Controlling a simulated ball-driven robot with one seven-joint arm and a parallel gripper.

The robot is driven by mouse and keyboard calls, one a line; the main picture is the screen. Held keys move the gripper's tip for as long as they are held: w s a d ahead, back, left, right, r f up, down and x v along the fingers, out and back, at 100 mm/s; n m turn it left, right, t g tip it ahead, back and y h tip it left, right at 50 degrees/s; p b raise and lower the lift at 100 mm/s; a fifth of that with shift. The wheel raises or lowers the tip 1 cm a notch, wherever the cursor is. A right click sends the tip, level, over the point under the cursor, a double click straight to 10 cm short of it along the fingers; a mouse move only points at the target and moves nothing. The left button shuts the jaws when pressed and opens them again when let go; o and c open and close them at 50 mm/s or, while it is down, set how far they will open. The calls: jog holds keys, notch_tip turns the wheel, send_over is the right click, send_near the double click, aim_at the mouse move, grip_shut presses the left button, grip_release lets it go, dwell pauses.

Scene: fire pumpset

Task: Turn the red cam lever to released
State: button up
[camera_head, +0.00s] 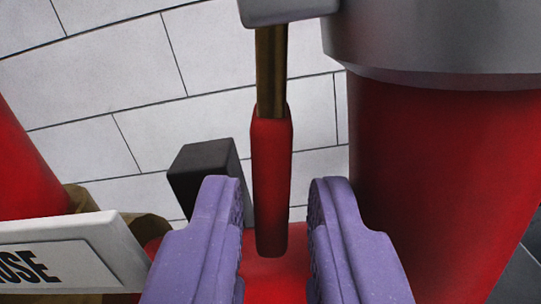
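The red cam lever (271,180) hangs down in the middle of the view. Its red grip sits on a brown metal shank (271,70), which comes out of a grey block (285,8) at the top edge. My gripper (274,215) has two purple ribbed fingers. It is open, with one finger to the left and one to the right of the lever's lower end. A gap shows on both sides, and neither finger visibly touches the grip.
A thick red pipe (430,180) with a grey collar (440,40) stands close on the right. A dark block (205,172) is left of the lever. A white sign (70,250) reading "USE" or similar is at lower left. A white block wall (90,80) is behind.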

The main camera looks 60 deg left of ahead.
jog(key=shift+w+a, duration=0.45)
jog(key=shift+a, duration=0.15)
jog(key=shift+c, duration=0.2)
grip_shut()
jog(key=shift+s+r, duration=0.1)
jog(key=shift+r, duration=0.05)
jog(key=s+a+r+m+p, duration=0.3)
jog(key=r+m+p, duration=0.3)
jog(key=m+p, duration=1)
jog(key=shift+s+a+r+p, duration=0.25)
jog(key=shift+s+p, duration=0.35)
jog(key=shift+p, duration=0.55)
